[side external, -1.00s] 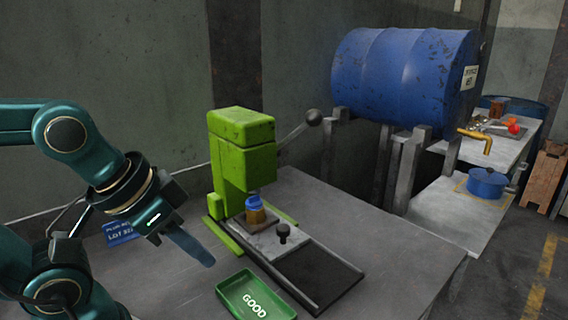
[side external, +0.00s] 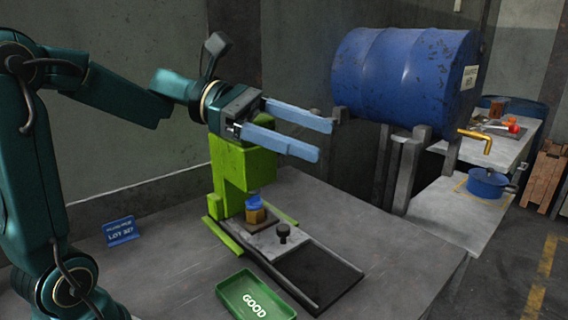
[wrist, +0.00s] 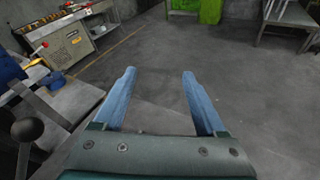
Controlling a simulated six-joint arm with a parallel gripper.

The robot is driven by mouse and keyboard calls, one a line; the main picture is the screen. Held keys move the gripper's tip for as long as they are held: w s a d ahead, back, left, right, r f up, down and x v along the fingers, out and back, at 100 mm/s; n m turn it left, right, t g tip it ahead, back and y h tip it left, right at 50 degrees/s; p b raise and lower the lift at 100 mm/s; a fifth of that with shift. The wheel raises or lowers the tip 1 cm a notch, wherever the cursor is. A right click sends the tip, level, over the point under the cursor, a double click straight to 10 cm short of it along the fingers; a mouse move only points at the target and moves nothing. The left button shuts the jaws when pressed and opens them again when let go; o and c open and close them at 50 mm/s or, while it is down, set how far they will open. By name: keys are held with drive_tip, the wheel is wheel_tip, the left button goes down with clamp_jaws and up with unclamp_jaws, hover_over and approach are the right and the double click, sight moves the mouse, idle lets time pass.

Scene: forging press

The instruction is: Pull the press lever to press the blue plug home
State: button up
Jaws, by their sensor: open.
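The green press (side external: 243,168) stands on the bench, partly hidden behind my gripper. The blue plug (side external: 254,202) sits on top of an amber-brown part (side external: 256,216) under the press head. The press lever's dark round knob (wrist: 27,129) and a length of its bar show at the left edge of the wrist view, left of my fingers. In the side view my gripper covers most of the lever. My gripper (side external: 325,140) is open, with its two blue fingers apart and pointing right above the press. In the wrist view nothing is between the fingers (wrist: 159,73).
A sliding plate with a black knob (side external: 283,232) lies before the press. A green GOOD tray (side external: 256,296) and a blue lot sign (side external: 121,231) are on the bench. A large blue drum (side external: 405,80) on posts stands behind.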

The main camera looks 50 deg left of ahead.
drive_tip(key=w+a+f+n+t+y, duration=0.1)
drive_tip(key=w+a+n+t+y, duration=0.1)
drive_tip(key=w+a+n+t, duration=0.45)
drive_tip(key=w+a+f+n+t+y, duration=0.1)
drive_tip(key=a+f+n, duration=0.15)
drive_tip(key=a, duration=0.75)
drive_tip(key=x, duration=1.1)
drive_tip(key=shift+d+r+n, duration=0.2)
drive_tip(key=shift+n, duration=0.1)
drive_tip(key=shift+c, duration=0.3)
clamp_jaws()
drive_tip(key=shift+f+g, duration=0.2)
drive_tip(key=shift+g, duration=0.05)
